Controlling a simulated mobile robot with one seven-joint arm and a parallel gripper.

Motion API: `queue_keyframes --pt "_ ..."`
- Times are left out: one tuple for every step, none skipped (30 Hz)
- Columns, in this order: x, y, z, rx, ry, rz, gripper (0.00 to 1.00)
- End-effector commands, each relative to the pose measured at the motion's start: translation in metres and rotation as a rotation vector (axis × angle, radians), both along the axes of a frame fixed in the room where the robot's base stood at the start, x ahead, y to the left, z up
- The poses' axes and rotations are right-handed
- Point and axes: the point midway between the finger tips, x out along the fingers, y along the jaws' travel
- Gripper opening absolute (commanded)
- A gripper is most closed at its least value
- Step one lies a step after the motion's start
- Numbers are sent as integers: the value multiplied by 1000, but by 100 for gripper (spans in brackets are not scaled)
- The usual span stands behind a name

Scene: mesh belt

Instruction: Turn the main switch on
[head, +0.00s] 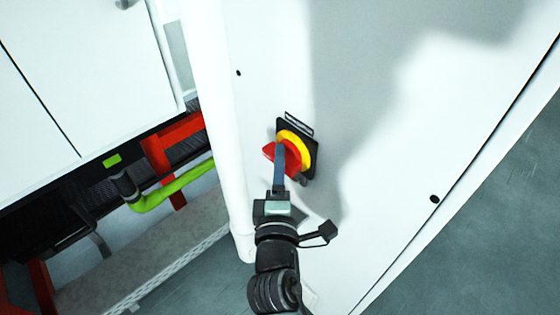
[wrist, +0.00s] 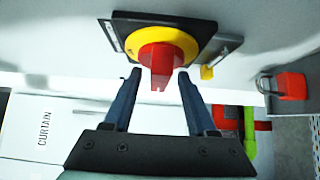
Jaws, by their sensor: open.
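The main switch is a red rotary handle (head: 290,157) on a yellow ring (head: 304,148) with a black square plate (head: 312,155), mounted on a white cabinet panel. In the wrist view the red handle (wrist: 158,65) points down toward my gripper from the yellow ring (wrist: 187,45). My gripper (head: 279,152) is at the switch in the head view. In the wrist view its two blue fingers stand apart, and the gripper (wrist: 160,75) has the handle's end between or just ahead of its fingertips. I cannot tell whether either finger touches it.
A white vertical pipe (head: 220,120) runs just left of the switch. Beyond it are a green hose (head: 170,196) and red frame parts (head: 165,150). A red padlock-like block (wrist: 291,86) shows at right in the wrist view. The panel right of the switch is clear.

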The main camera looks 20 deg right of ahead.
Motion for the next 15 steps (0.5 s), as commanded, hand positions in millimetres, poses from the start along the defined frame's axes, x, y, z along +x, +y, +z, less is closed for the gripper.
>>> queue_keyframes --pt "2 -1 1 0 -1 0 57" --pt "3 -2 1 0 -1 0 57" --pt "4 -2 1 0 -1 0 57" --pt "4 -2 0 0 -1 0 57" --pt "4 -2 0 1 0 0 57" --pt "4 -2 0 1 0 0 57" --pt "4 -2 0 1 0 0 57" --pt "4 -2 0 1 0 0 57" --pt "4 -2 0 1 0 0 57" --pt "4 -2 0 1 0 0 57" --pt "4 -2 0 1 0 0 56" --pt "4 -2 0 1 0 0 48" --pt "4 -2 0 1 0 0 43" --pt "4 -2 0 1 0 0 38" --pt "4 -2 0 1 0 0 30"
